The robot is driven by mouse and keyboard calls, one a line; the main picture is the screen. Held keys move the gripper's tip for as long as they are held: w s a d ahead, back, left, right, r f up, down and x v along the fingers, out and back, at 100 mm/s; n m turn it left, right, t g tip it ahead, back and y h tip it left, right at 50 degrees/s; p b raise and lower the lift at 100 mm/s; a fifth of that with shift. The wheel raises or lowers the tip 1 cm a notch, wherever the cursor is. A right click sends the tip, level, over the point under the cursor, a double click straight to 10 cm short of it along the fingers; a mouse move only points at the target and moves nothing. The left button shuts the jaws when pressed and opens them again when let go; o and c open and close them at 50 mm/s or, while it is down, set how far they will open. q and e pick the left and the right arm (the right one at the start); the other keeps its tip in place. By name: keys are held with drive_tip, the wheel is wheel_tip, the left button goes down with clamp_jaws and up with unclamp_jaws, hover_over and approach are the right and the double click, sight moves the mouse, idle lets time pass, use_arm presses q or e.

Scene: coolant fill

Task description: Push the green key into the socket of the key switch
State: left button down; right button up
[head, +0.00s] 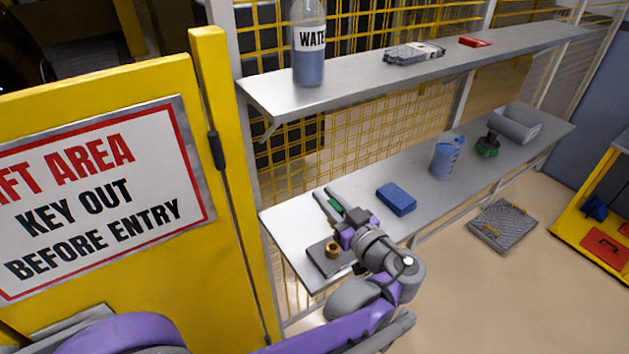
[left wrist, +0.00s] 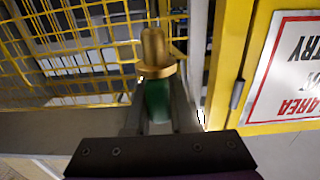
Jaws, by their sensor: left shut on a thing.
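My left gripper (head: 332,200) is shut on the green key (head: 336,205), over the near-left end of the lower shelf. In the left wrist view the key's green part (left wrist: 157,102) sits between the fingers. A brass collar and round brass stem (left wrist: 153,48) extend from it, clear of any surface there. The key switch (head: 322,262) is a grey box on the shelf with a brass socket (head: 332,250) on it. The held key appears beyond the socket, toward the fence, and apart from it. The stem is hidden in the head view. My right gripper is not in view.
The lower shelf holds a blue sponge (head: 397,199), a blue jug (head: 447,157) and a green-bristled brush (head: 488,146). The upper shelf (head: 270,95) hangs above, with a water bottle (head: 308,55). A yellow gate (head: 235,220) stands close on the left; wire mesh runs behind.

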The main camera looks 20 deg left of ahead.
use_arm(q)
drive_tip(key=shift+a+r, duration=0.1)
drive_tip(key=shift+r, duration=0.05)
drive_tip(key=shift+s, duration=0.2)
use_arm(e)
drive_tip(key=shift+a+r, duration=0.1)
use_arm(q)
drive_tip(key=shift+s+r, duration=0.1)
wheel_tip(320, 180, down, 6)
drive_tip(key=shift+r+b, duration=0.1)
drive_tip(key=shift+b, duration=1.1)
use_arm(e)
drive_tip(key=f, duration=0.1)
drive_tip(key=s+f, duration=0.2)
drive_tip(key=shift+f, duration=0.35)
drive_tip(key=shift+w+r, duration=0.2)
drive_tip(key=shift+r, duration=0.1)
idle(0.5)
use_arm(q)
drive_tip(key=shift+f+b, duration=0.65)
drive_tip(key=shift+f, duration=1.15)
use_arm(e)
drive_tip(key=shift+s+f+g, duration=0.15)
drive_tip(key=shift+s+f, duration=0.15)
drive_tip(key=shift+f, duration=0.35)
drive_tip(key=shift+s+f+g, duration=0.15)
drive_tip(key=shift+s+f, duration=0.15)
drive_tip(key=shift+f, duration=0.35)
